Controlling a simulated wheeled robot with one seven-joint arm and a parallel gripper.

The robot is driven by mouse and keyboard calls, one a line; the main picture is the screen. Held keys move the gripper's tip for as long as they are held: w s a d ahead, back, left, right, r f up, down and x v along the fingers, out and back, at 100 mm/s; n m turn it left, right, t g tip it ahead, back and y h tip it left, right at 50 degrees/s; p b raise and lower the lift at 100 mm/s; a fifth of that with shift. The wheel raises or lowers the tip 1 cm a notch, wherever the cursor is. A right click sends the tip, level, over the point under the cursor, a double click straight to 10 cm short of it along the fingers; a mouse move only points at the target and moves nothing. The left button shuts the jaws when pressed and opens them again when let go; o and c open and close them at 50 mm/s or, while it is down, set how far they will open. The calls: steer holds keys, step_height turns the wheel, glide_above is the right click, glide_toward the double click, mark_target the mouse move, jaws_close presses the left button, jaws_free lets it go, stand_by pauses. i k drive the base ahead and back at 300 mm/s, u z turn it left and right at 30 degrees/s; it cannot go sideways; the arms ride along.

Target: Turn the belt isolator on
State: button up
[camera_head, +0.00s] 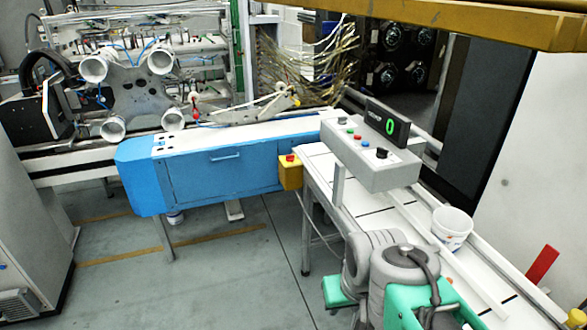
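A grey control box (372,160) stands on a post above the white conveyor table, right of the middle. Its sloped top carries a black knob (350,121) at the far left end and another black knob (382,153) at the near right end. Small red, green and blue buttons sit between them. I cannot tell which knob is the belt isolator, nor read its position. A black display (387,123) on the box shows a green 0. My grey and green arm shows at the bottom, in front of the box; my gripper is not in view.
A yellow box with a red button (290,171) hangs at the table's left end, beside a blue machine cabinet (222,178). A white bucket (452,228) and a red upright piece (542,265) are along the conveyor.

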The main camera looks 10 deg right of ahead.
mark_target(290, 158)
steer(key=u, duration=0.6)
steer(key=i, duration=2.6)
steer(key=u, duration=1.2)
